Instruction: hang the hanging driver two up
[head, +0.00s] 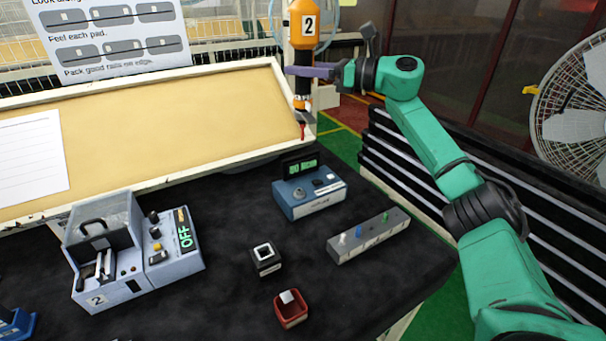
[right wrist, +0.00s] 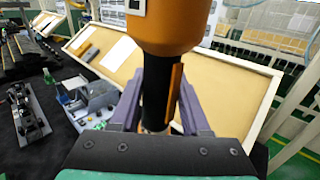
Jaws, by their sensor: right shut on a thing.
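The hanging driver two (head: 303,28) is an orange tool with a white label "2" and a black lower body, upright at the top of the head view. My right gripper (head: 300,72) is shut around its black section below the orange part. In the right wrist view the black body (right wrist: 157,95) stands between the two purple fingers of my right gripper (right wrist: 160,115), with the orange housing (right wrist: 170,25) above. The driver's tip (head: 302,130) points down near the board's right end. The top of the driver is cut off in the head view. My left gripper is not in view.
A framed tan board (head: 170,115) slopes behind the black table (head: 225,300). On the table are a grey machine marked 2 (head: 110,245), a blue display box (head: 310,195), a grey strip with coloured pegs (head: 370,238), a black block (head: 265,260) and a red cup (head: 291,310). A fan (head: 575,110) stands right.

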